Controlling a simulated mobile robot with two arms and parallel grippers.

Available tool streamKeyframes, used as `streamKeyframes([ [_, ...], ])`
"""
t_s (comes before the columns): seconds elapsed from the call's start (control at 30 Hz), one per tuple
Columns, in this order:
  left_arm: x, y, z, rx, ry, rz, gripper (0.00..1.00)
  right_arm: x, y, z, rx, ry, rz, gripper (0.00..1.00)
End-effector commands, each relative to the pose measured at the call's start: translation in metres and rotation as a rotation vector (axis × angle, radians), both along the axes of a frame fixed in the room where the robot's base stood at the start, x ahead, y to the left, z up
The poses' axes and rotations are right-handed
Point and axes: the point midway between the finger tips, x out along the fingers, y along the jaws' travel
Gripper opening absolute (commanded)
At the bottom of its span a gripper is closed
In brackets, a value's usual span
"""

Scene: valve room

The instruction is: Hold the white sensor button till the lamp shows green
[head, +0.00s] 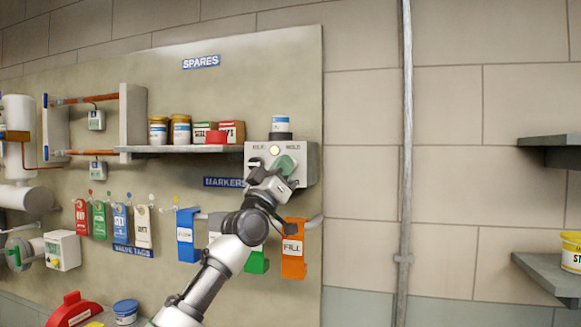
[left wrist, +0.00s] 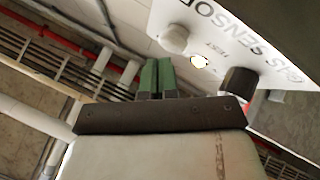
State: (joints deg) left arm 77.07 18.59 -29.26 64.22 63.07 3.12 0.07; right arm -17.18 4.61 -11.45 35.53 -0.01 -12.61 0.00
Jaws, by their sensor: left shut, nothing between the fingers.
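The gas sensor box (head: 308,160) is mounted on the wall panel at the right end of the shelf. Its round lamp (head: 275,150) glows pale yellow, not green, and also shows in the left wrist view (left wrist: 200,61). The white button (left wrist: 175,38) stands out from the box face in the left wrist view. In the head view my gripper seems to hide it. My left gripper (head: 287,163) has green fingers, shut and empty, in front of the box. In the left wrist view its fingertips (left wrist: 156,62) are near the button; I cannot tell whether they touch it. My right gripper is out of view.
A black knob (left wrist: 238,82) sits on the same box face. Jars and red boxes stand on the shelf (head: 190,149) to the left. Blue, green and orange markers (head: 293,250) hang just below the box. A vertical pipe (head: 406,200) runs to the right.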

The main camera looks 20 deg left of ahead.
Motion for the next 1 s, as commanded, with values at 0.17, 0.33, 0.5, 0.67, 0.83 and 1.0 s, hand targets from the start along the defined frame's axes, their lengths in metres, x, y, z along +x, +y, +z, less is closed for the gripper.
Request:
streamKeyframes([
  [0.17, 0.0000, -0.0002, 0.0000, -0.001, 0.000, -0.001, 0.00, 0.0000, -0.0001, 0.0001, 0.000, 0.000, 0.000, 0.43],
  [0.33, 0.0008, -0.0005, 0.0004, 0.000, 0.001, -0.001, 0.00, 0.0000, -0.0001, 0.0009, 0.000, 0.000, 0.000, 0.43],
  [0.5, 0.0029, -0.0008, 0.0011, -0.001, 0.000, -0.001, 0.00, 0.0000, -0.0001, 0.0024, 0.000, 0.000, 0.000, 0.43],
  [0.67, 0.0047, -0.0016, 0.0010, 0.000, 0.001, -0.002, 0.00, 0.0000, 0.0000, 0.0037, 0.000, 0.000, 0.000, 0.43],
  [0.83, 0.0070, -0.0014, 0.0007, 0.000, 0.001, -0.001, 0.00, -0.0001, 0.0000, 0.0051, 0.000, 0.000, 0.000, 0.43],
  [1.0, 0.0092, -0.0012, 0.0006, -0.001, 0.003, -0.001, 0.00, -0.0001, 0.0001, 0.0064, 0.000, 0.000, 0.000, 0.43],
])
